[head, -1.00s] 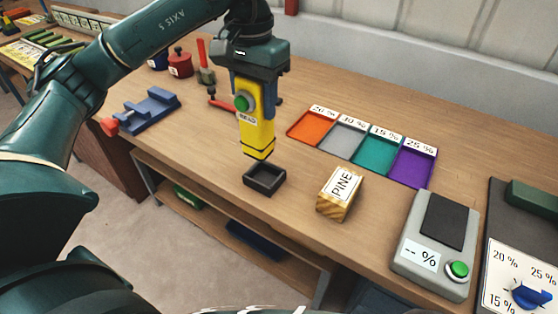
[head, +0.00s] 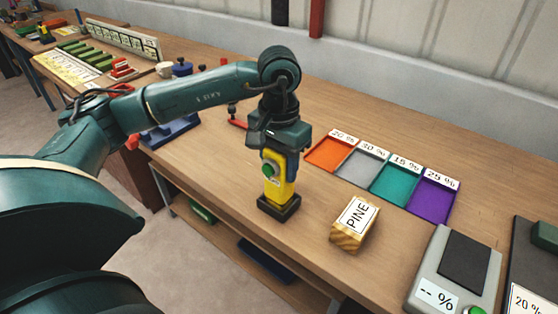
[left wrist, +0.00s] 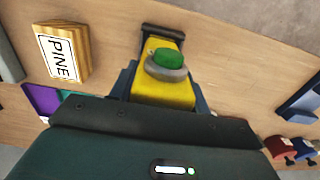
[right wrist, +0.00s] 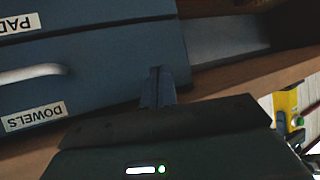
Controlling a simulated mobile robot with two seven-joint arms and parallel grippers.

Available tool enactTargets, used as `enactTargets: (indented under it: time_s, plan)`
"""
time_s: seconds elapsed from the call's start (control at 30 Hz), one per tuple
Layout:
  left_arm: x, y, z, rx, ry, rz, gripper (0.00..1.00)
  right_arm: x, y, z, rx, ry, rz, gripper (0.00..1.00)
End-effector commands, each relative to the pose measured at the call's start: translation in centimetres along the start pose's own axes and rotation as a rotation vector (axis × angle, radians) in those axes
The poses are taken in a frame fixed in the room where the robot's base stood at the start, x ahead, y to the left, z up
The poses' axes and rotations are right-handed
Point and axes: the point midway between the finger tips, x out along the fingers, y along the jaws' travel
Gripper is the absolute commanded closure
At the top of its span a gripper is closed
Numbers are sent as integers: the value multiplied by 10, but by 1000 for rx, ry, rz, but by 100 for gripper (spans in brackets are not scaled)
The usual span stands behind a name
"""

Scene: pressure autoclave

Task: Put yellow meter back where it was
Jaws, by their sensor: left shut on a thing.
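The yellow meter (head: 280,190) with its green button is upright, its lower end in the small black holder (head: 278,209) on the bench. My left gripper (head: 281,165) is shut on the meter's upper part from above. In the left wrist view the meter (left wrist: 163,92) lies between the fingers, and the black holder (left wrist: 163,33) is at its far end. Whether it is fully seated is hard to tell. My right gripper (right wrist: 158,88) looks shut and empty, beside blue drawers. Part of the meter (right wrist: 288,105) also shows in the right wrist view.
A PINE block (head: 354,223) stands right of the holder. Orange, grey, teal and purple trays (head: 434,193) lie behind it. A grey % device (head: 453,272) is at front right. A blue vise (head: 172,130) is at left. Bare bench surrounds the holder.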

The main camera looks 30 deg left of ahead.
Motion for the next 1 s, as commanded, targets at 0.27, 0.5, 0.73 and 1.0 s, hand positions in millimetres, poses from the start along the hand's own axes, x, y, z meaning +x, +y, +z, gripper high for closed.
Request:
enactTargets:
  time_s: [0.27,0.5,0.73,1.0]
  plan:
    - [3,0,0,0,1,0,52,4,0,4,6,2,-2,100]
    - [2,0,0,0,1,0,32,2,0,1,6,4,-2,100]
    - [1,0,0,0,0,0,31,2,1,-1,5,9,-1,100]
    - [-24,0,-1,0,6,1,31,2,1,-1,1,9,1,100]
